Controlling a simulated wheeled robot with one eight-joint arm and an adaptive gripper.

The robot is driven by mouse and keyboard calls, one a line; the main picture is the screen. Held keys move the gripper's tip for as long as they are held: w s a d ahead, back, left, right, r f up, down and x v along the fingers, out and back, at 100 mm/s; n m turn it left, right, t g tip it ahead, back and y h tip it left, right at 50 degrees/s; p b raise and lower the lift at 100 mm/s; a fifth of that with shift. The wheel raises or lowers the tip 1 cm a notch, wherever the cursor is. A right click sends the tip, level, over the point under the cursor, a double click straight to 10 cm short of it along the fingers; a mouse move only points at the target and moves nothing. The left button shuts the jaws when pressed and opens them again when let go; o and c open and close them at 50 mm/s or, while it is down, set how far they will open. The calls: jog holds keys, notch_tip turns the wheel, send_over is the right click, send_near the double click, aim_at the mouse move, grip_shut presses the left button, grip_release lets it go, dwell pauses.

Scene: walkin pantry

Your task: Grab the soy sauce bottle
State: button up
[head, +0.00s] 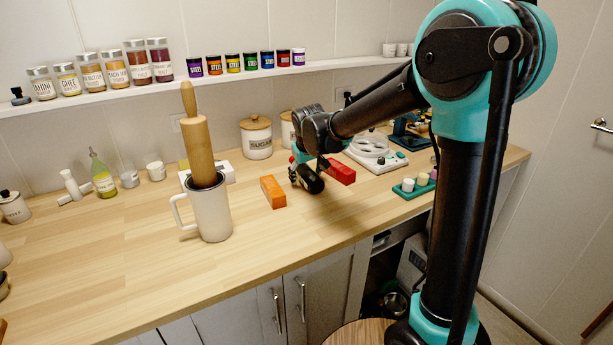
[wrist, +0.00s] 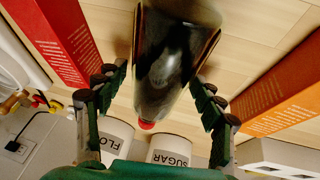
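The soy sauce bottle (head: 311,181) is dark, with a red cap. It appears tilted in the head view, beside the red box on the counter. In the wrist view the dark bottle (wrist: 168,60) lies between the two fingers of my gripper (wrist: 160,82), its red cap toward the lower middle. My gripper (head: 304,162) is at the bottle in the head view. The right fingertip appears close against the bottle. A thin gap seems to show at the left one, so I cannot tell if it is gripped. The bottle's base is cut off in the wrist view.
An orange box (head: 272,192) and a red box (head: 341,172) flank the bottle. A white mug (head: 212,215) with a rolling pin stands to the left. The sugar canister (head: 257,144) is behind. A green tray (head: 413,190) is right.

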grip_shut()
dwell(0.4)
